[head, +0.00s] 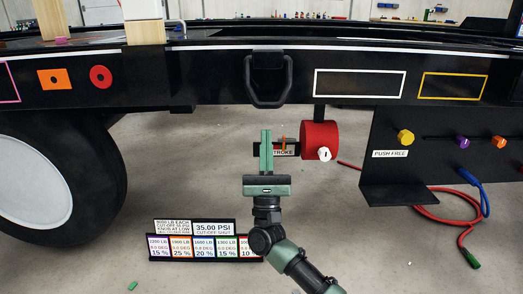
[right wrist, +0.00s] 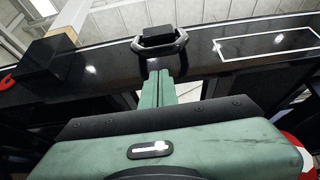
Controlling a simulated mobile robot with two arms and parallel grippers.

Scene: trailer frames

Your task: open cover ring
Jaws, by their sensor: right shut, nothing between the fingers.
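A black cover ring (head: 268,103) hangs on the dark side rail of the trailer frame, in the upper middle of the head view. It also shows in the right wrist view as a grey-black loop (right wrist: 181,42) at the top. My right gripper (head: 266,132), with green fingers, points up just below the ring. Its fingers are shut together and empty. In the right wrist view the fingertips (right wrist: 160,73) lie below the ring in the picture; the exact gap in depth is hard to tell. My left gripper is not in view.
A red cylinder (head: 320,138) with a white knob hangs right of my gripper. A dark panel (head: 385,180) with coloured knobs and hoses stands further right. A large tyre (head: 110,170) is at left. A label board (head: 192,226) stands low in front.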

